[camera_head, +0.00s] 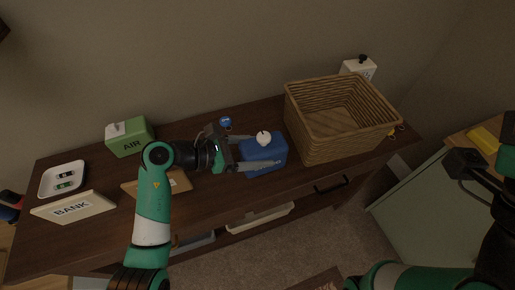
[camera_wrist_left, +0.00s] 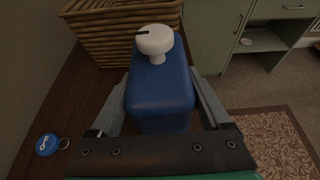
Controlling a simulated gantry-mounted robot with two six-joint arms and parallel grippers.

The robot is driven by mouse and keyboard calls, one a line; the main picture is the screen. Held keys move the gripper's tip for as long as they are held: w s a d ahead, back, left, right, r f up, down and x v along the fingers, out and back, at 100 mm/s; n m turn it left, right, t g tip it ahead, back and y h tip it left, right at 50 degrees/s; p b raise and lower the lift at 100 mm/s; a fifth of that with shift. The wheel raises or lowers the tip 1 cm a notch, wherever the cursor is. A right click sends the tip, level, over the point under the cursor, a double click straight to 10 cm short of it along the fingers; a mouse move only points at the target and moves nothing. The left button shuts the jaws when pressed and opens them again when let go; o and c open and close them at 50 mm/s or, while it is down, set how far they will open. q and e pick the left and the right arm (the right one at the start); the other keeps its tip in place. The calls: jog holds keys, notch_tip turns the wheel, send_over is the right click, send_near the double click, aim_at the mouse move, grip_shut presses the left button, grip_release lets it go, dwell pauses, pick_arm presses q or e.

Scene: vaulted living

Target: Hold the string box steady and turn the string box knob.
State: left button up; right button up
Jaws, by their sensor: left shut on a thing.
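A blue box (camera_head: 263,155) with a round white knob (camera_head: 263,138) on top stands on the dark wooden table; I take it as the string box, though I see no label. My left gripper (camera_head: 262,154) is shut on it, one finger along each side. In the left wrist view the blue box (camera_wrist_left: 160,95) sits between the fingers, and the white knob (camera_wrist_left: 154,40) has a dark mark on it. My right gripper (camera_head: 470,165) is at the right edge, away from the box; whether it is open or shut is unclear.
A wicker basket (camera_head: 305,138) stands close right of the blue box. A green AIR box (camera_head: 130,137), a BANK box (camera_head: 72,207) and a white tray (camera_head: 45,186) are on the left. A blue key tag (camera_head: 226,121) lies behind. A white knobbed box (camera_head: 358,67) stands behind the basket.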

pick_arm(q)
jog(key=shift+f+b, duration=1.3)
jog(key=shift+f, duration=0.8)
dwell(0.5)
